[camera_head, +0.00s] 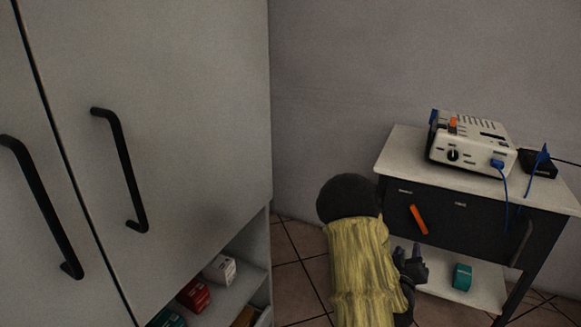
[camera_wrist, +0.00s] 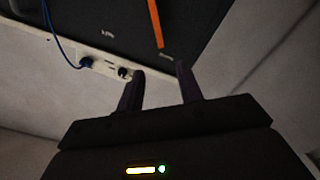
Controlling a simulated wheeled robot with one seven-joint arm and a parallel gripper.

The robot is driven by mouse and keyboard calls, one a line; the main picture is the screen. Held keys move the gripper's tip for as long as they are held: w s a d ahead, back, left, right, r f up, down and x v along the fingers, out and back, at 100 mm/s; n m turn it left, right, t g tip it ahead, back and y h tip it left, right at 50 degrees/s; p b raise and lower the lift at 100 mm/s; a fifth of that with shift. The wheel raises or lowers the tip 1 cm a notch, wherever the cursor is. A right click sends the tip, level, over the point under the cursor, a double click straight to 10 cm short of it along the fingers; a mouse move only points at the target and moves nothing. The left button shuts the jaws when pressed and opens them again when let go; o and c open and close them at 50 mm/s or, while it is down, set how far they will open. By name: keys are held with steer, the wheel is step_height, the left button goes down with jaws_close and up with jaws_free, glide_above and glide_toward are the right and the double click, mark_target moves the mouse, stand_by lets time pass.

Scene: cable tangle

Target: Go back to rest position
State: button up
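My gripper (camera_head: 409,252) is in front of the side table, low by its dark drawer front. In the wrist view its two fingers (camera_wrist: 160,75) stand apart with nothing between them, so it is open and empty. My yellow-sleeved arm hides part of the table's left side and the floor. The wrist view is turned over, with the dark drawer front and the orange strip (camera_wrist: 155,22) ahead of the fingers. The white device (camera_head: 474,142) on the tabletop also shows there at the left (camera_wrist: 97,62).
The side table (camera_head: 405,150) carries a black box (camera_head: 537,162) with blue cables (camera_head: 505,183). A teal box (camera_head: 462,277) sits on its lower shelf. A tall grey cabinet (camera_head: 190,80) with black handles (camera_head: 123,170) stands left, small boxes (camera_head: 220,269) on its low shelf. Tiled floor (camera_head: 300,270) shows between.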

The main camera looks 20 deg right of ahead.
steer(key=shift+a, duration=0.1)
steer(key=a+f+m+g+y+p, duration=0.15)
steer(key=a+g+y, duration=0.45)
steer(key=a, duration=1)
steer(key=s+a+r+n+g+y, duration=0.35)
steer(key=s+a+g+y, duration=0.2)
steer(key=s+a, duration=0.85)
step_height(320, 180, up, 38)
steer(key=m+p, duration=0.1)
steer(key=p, duration=3.8)
steer(key=shift+w+a, duration=0.15)
steer(key=shift+a, duration=0.25)
steer(key=shift+t, duration=0.25)
